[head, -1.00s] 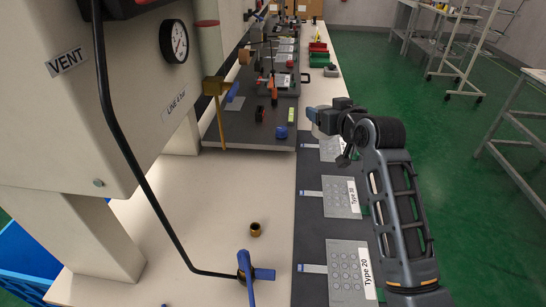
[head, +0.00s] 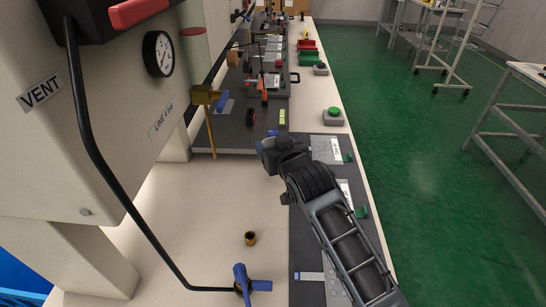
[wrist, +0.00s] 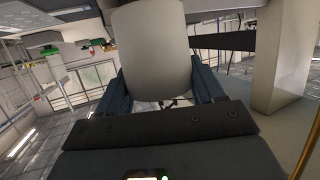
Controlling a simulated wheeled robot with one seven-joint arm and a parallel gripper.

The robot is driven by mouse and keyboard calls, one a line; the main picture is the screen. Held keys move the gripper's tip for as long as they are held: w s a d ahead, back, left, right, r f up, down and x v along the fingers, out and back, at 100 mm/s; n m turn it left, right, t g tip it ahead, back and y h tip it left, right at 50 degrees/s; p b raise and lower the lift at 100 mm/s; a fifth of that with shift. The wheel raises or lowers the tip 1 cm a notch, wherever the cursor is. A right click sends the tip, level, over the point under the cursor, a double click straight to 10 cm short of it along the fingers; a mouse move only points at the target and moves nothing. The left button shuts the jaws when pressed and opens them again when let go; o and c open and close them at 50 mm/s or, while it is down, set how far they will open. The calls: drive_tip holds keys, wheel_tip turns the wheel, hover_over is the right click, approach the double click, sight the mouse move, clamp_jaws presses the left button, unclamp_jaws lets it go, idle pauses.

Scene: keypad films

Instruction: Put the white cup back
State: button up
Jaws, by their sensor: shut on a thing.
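The white cup (wrist: 150,50) fills the upper middle of the wrist view and looks pale grey in this light. My gripper (wrist: 160,92) is shut on it, with one blue-grey finger on each side. In the head view my gripper (head: 266,152) is above the bench, near the front edge of the dark raised board. The cup cannot be made out clearly there.
A valve with a blue handle (head: 243,285) and a brass fitting (head: 250,238) are at the near bench. A panel with a gauge (head: 158,53) and black pipe stands left. A green button box (head: 333,115) sits right of the board. Pale bench left of the mat is mostly clear.

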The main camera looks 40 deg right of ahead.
drive_tip(key=shift+a+f, duration=0.2)
drive_tip(key=shift+f, duration=1.9)
drive_tip(key=shift+f, duration=0.15)
drive_tip(key=o, duration=1.1)
drive_tip(key=shift+r+p, duration=0.2)
drive_tip(key=shift+p, duration=0.1)
drive_tip(key=b+v, duration=0.1)
drive_tip(key=v, duration=1.1)
